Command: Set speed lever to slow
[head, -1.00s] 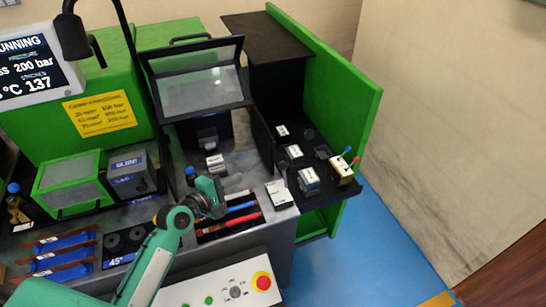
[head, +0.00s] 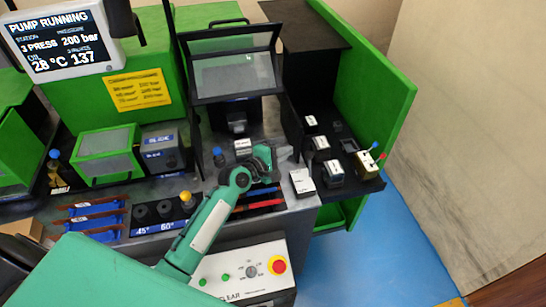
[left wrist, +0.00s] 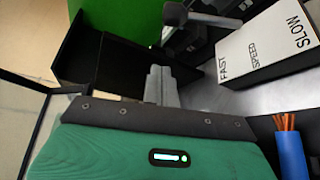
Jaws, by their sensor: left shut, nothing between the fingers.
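The speed box (head: 302,182), a white-topped block, sits at the right front edge of the grey bench in the head view. In the left wrist view its top (left wrist: 265,50) reads FAST, SPEED and SLOW. A dark-knobbed lever (left wrist: 176,14) sticks out beside the box near the FAST end, apart from the SLOW lettering. I cannot make out the lever in the head view. My left gripper (head: 287,153) is just behind and left of the box, shut and empty. Its grey fingers (left wrist: 160,84) are below the lever knob in the wrist view, apparently apart from it. My right gripper is out of view.
Red and blue cables (head: 262,203) lie left of the box; a blue one with bare copper ends (left wrist: 290,150) is close in the wrist view. A two-lever block (head: 369,165) stands on the black shelf. A clear-windowed guard (head: 232,75) stands behind.

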